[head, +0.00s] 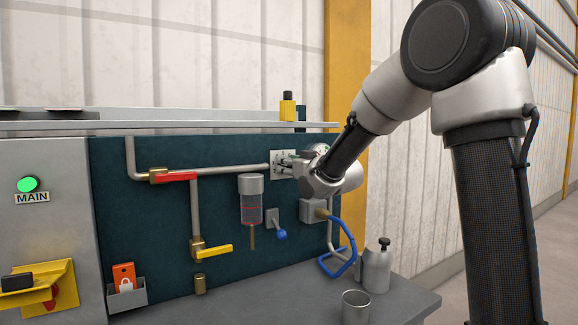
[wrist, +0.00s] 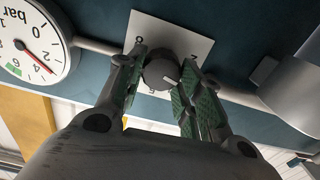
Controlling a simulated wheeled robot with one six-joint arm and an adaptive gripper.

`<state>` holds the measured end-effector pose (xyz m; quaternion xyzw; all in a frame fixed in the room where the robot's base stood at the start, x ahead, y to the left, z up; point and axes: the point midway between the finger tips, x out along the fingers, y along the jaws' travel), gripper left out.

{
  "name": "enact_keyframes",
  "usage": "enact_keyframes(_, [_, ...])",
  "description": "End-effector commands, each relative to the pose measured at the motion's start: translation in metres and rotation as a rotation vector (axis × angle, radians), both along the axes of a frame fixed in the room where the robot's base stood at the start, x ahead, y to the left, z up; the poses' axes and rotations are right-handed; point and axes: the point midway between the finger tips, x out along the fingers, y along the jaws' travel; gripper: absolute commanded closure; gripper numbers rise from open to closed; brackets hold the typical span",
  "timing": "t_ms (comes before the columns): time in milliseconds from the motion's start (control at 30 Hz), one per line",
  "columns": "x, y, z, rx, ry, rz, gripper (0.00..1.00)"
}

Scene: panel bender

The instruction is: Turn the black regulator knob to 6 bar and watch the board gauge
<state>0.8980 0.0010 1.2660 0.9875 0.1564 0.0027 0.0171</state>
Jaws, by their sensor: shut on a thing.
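The black regulator knob (wrist: 160,72) sits on a pale square plate (wrist: 183,36) with printed numbers, which the wrist view shows upside down. My gripper (wrist: 156,84) is shut on the knob, with a green-padded finger on each side. In the head view the plate (head: 279,157) shows beside my gripper, but the knob is hard to make out.
The blue-green board (head: 130,225) carries pipes, a red-handled valve (head: 175,177), a yellow-handled valve (head: 217,251) and a filter bowl (head: 251,208). A blue hose (head: 340,268), a metal bottle (head: 377,268) and a cup (head: 355,307) are below my wrist.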

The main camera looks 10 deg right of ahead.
Motion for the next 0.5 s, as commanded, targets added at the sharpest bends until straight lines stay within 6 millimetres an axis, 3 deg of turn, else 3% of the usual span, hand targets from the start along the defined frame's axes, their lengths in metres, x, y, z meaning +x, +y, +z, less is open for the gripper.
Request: enact_keyframes(500, [0.0006, -0.0021, -0.0005, 0.387, 0.126, 0.0, 0.88])
